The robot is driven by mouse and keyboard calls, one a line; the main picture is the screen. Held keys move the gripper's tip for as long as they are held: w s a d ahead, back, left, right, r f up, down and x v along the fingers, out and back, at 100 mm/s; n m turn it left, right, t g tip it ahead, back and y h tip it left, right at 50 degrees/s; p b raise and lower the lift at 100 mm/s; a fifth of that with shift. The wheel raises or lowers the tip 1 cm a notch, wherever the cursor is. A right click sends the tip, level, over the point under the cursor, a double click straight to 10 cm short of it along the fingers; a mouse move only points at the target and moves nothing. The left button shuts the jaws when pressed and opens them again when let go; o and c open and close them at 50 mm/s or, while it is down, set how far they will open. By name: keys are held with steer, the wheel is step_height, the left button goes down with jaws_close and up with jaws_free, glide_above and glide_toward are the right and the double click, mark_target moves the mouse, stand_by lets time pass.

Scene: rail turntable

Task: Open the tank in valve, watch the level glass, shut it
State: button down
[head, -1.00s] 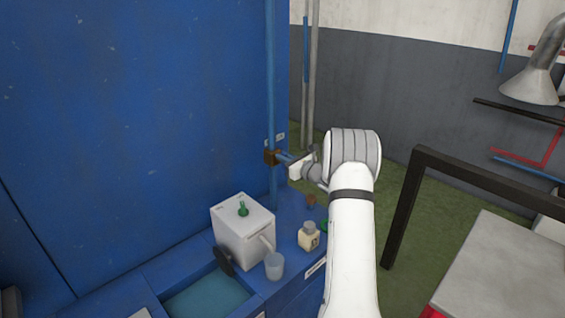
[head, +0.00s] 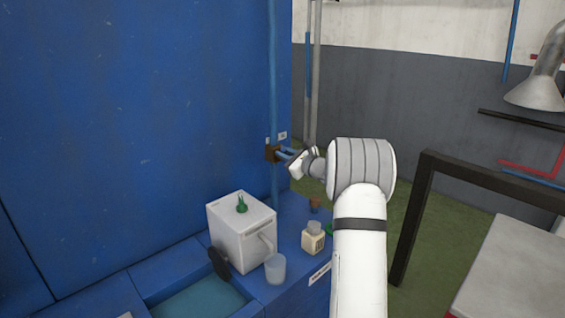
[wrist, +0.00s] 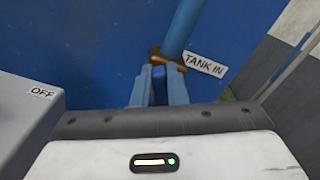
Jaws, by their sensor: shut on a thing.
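The tank in valve (head: 272,153) is a small brown fitting on a vertical blue pipe. In the wrist view the brass-coloured valve body (wrist: 156,52) sits beside a white TANK IN label (wrist: 205,64). My gripper (head: 284,154) reaches it from the right. In the wrist view its two blue-grey fingers (wrist: 159,80) are shut on a dark blue piece (wrist: 159,92) at the valve, apparently its handle. The fingers hide much of this piece, so its angle is unclear. I cannot pick out the level glass with certainty.
A white box (head: 238,236) with a green knob, a clear cup (head: 275,268) and a small bottle (head: 313,238) stand on the blue ledge below. A grey block labelled OFF (wrist: 25,110) is close at the wrist view's left.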

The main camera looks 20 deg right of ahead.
steer(key=shift+a+f, duration=0.1)
steer(key=shift+a, duration=0.05)
steer(key=c, duration=1.5)
jaws_free()
steer(key=shift+o, duration=0.2)
steer(key=shift+s, duration=0.1)
steer(key=b+v, duration=0.1)
steer(key=v, duration=0.6)
steer(key=shift+s, duration=0.3)
